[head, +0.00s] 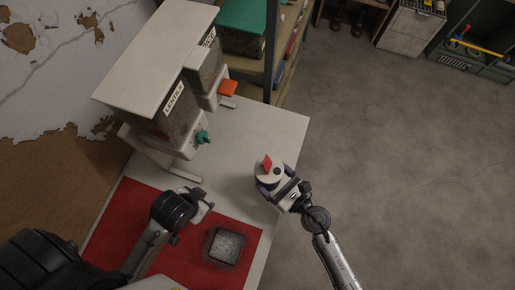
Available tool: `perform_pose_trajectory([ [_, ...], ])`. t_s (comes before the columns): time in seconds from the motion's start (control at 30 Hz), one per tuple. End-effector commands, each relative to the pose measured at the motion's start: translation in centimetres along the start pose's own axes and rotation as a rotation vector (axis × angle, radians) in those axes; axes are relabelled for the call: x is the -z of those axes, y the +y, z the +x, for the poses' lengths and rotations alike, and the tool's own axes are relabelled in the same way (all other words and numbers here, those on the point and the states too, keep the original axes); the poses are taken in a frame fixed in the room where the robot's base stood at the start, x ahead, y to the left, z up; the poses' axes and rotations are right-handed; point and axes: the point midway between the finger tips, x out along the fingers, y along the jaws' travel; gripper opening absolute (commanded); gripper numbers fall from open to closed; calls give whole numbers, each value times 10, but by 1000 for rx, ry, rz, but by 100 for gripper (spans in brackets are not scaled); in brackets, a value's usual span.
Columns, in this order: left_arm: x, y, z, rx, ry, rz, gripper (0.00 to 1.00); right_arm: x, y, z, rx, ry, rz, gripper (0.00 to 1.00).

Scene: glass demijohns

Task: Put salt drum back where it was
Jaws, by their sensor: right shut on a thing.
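The salt drum (265,172) is a small round container with a pale top and a red piece on it, seen from above. My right gripper (273,182) is shut on it near the right edge of the white table, and the fingers hide part of its side. I cannot tell whether the drum touches the table. My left gripper (203,208) is over the upper part of the red mat (112,222), apart from the drum; its finger opening is unclear.
A clear square container (224,247) with grey grainy contents stands on the red mat. Two dispensers stand at the back left: one with a teal knob (203,136), one with an orange knob (228,88). Shelving (272,50) stands behind. White tabletop (240,140) between is bare.

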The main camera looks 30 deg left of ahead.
Motion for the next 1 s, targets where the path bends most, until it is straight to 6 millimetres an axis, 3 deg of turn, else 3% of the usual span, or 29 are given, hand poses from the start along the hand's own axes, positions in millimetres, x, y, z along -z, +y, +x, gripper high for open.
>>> perform_pose_trajectory([
  [0.1, -1, 1, 4, -2, 1, -2, 57, 13, 13, 17, 0, -2, 3, 42],
  [0.3, -1, 3, 6, -7, 1, -8, 57, 24, 24, 33, 1, -2, 1, 42],
  [0.47, -2, 3, 8, -8, 2, -10, 57, 30, 27, 36, 1, 0, 0, 42],
  [0.73, -7, 4, 24, -7, 0, -8, 57, 63, 27, 36, 1, 0, 2, 42],
  [1.0, -8, 1, 25, 0, -1, 0, 57, 66, 27, 36, 1, -1, -1, 42],
])
